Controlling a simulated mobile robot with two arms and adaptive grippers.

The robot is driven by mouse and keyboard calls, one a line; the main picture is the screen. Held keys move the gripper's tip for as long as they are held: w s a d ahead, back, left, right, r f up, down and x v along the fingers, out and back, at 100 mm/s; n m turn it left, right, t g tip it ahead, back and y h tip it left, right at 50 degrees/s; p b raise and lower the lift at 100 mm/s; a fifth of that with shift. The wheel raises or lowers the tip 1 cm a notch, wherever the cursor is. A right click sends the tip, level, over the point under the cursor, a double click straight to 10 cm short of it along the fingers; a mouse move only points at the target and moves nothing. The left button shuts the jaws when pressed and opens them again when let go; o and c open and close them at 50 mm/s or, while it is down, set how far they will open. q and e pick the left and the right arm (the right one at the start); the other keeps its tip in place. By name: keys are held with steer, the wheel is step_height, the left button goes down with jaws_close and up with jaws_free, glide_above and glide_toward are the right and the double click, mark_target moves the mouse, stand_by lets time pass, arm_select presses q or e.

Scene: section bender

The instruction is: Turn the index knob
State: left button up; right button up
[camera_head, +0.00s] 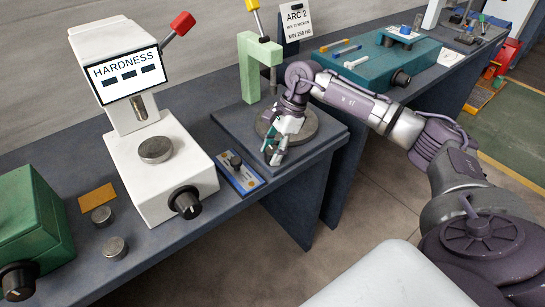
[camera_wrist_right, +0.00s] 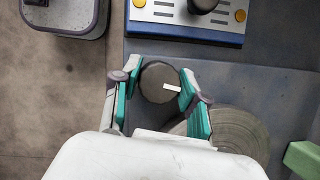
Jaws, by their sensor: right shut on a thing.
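The index knob (camera_wrist_right: 158,76) is a dark round knob with a white mark, seen between the fingers in the right wrist view. The mark lies right of the knob's middle and points right, slightly downward. My right gripper (camera_wrist_right: 155,88) is shut on the knob, with one green-padded finger on each side. In the head view my right gripper (camera_head: 275,154) reaches down at the front of the press station, beside a round grey plate (camera_head: 309,126). There the gripper hides most or all of the knob. My left gripper is not in view.
A blue panel with a dark knob (camera_head: 236,160) lies just left of the gripper. The green press frame (camera_head: 253,75) stands behind it. The white hardness tester (camera_head: 150,185) is further left, and a teal machine (camera_head: 365,62) is behind my right arm.

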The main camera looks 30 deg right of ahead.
steer(key=shift+n+g+b, duration=0.5)
steer(key=shift+n+b, duration=0.15)
steer(key=shift+n, duration=0.45)
steer(key=o, duration=1.1)
steer(key=shift+o, duration=0.2)
steer(key=v, duration=1.2)
